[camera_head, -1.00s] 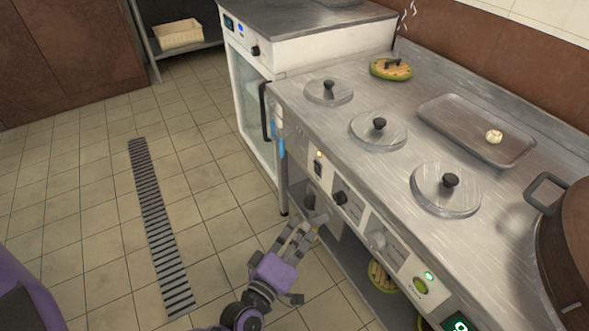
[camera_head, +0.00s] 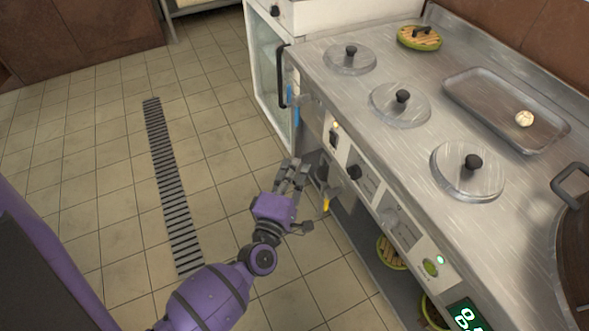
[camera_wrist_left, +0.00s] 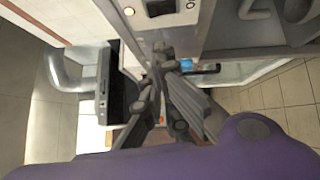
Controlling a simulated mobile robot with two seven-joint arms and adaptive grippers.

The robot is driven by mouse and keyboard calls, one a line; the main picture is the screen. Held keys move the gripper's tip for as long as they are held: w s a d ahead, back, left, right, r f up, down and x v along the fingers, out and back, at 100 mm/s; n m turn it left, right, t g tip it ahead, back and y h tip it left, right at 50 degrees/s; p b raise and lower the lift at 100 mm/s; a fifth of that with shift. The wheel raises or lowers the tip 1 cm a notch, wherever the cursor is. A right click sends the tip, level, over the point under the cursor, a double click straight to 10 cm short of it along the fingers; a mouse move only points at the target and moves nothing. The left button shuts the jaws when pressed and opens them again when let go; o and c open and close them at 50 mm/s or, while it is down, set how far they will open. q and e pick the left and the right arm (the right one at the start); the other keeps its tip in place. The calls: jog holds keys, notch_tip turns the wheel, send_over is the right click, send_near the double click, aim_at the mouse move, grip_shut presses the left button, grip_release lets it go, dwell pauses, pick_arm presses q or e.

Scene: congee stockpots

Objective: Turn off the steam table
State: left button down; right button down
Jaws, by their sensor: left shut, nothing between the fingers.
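The steam table (camera_head: 440,119) is a steel counter with several round lidded wells. Its front panel has a dark rocker switch (camera_head: 333,138) under a small lit amber lamp (camera_head: 335,125), and a black knob (camera_head: 353,172). In the left wrist view the rocker switch (camera_wrist_left: 160,8) and the lamp (camera_wrist_left: 128,11) show at the top edge. My left gripper (camera_head: 295,166) is shut and empty, in front of and below the switch, apart from it. In the left wrist view its fingertips (camera_wrist_left: 163,75) point towards the panel. My right gripper is out of view.
A grey tap (camera_head: 332,188) with a yellow part juts out below the panel beside the gripper. A lit green button (camera_head: 431,267) and display (camera_head: 465,316) are further right. The tiled floor (camera_head: 225,160) is clear.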

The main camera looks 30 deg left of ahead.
aim_at(332, 140)
pick_arm(q)
jog(key=w+d+r, duration=0.1)
jog(key=w, duration=0.8)
jog(key=shift+w+d, duration=0.2)
jog(key=shift+d, duration=0.1)
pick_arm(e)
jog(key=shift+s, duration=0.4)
pick_arm(q)
jog(key=shift+w+d+r+p, duration=0.25)
jog(key=shift+w+r+p, duration=0.05)
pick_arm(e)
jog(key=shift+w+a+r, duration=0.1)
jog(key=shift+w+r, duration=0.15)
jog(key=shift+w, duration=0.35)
